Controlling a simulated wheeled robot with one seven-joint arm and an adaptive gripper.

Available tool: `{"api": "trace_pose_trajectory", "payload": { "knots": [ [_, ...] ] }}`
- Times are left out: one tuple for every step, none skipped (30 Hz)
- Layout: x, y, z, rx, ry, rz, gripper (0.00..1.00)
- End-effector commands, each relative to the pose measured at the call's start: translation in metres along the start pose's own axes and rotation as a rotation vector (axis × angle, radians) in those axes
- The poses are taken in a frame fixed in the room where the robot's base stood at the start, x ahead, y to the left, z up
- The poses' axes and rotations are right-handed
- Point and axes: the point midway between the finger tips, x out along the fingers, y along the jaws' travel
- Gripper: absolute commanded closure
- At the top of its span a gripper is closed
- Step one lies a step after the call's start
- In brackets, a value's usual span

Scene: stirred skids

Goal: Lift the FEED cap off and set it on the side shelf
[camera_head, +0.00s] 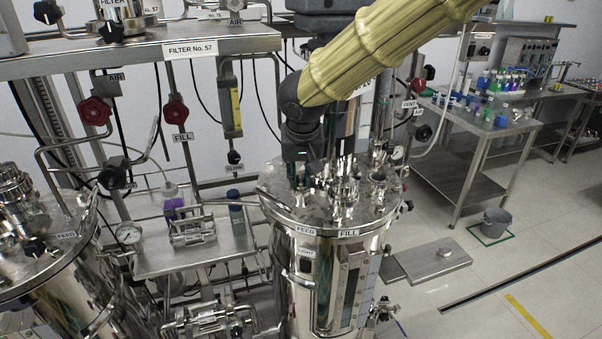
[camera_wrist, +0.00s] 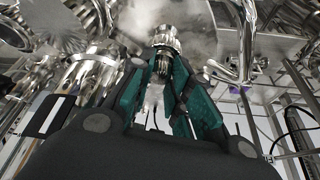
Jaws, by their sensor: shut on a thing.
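The steel vessel (camera_head: 292,275) at centre carries a FEED label (camera_head: 307,230) and a FILL label (camera_head: 348,233) on its rim. My gripper (camera_head: 301,180) points down at the left part of its lid, above the FEED label. In the wrist view my gripper (camera_wrist: 163,75), with green finger pads, is shut on a small shiny metal piece (camera_wrist: 162,62), which looks like the FEED cap. Whether the cap is still seated on its port cannot be told.
Several fittings and a gauge (camera_head: 397,153) crowd the lid right of my gripper. A second vessel (camera_head: 75,290) stands at the left. A grey bucket (camera_head: 495,222) stands on the floor at right.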

Motion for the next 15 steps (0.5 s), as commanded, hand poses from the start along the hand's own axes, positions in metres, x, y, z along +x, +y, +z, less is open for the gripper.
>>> {"api": "trace_pose_trajectory", "payload": {
  "knots": [
    [0.0010,0.0003,0.0012,0.000,-0.002,0.001,1.00],
    [0.0009,0.0003,0.0012,0.000,-0.002,0.001,1.00],
    [0.0007,0.0004,0.0012,0.000,-0.003,0.001,1.00],
    [0.0005,0.0004,0.0011,0.000,-0.003,0.001,1.00],
    [0.0001,0.0005,0.0009,0.000,-0.003,0.001,1.00],
    [-0.0005,0.0005,0.0007,-0.001,-0.003,0.002,1.00],
    [-0.0011,0.0006,0.0005,-0.001,-0.003,0.002,1.00],
    [-0.0017,0.0006,0.0002,-0.001,-0.003,0.002,1.00],
    [-0.0026,0.0006,-0.0002,-0.001,-0.003,0.002,1.00],
    [-0.0034,0.0006,-0.0006,0.000,-0.002,0.002,1.00],
    [-0.0042,0.0006,-0.0009,0.000,-0.002,0.002,1.00],
    [-0.0051,0.0005,-0.0014,0.000,-0.002,0.002,1.00],
    [-0.0058,0.0005,-0.0017,0.000,-0.002,0.001,1.00],
    [-0.0065,0.0005,-0.0020,0.000,-0.002,0.001,1.00],
    [-0.0074,0.0005,-0.0025,0.000,-0.001,0.001,1.00]
  ]
}}
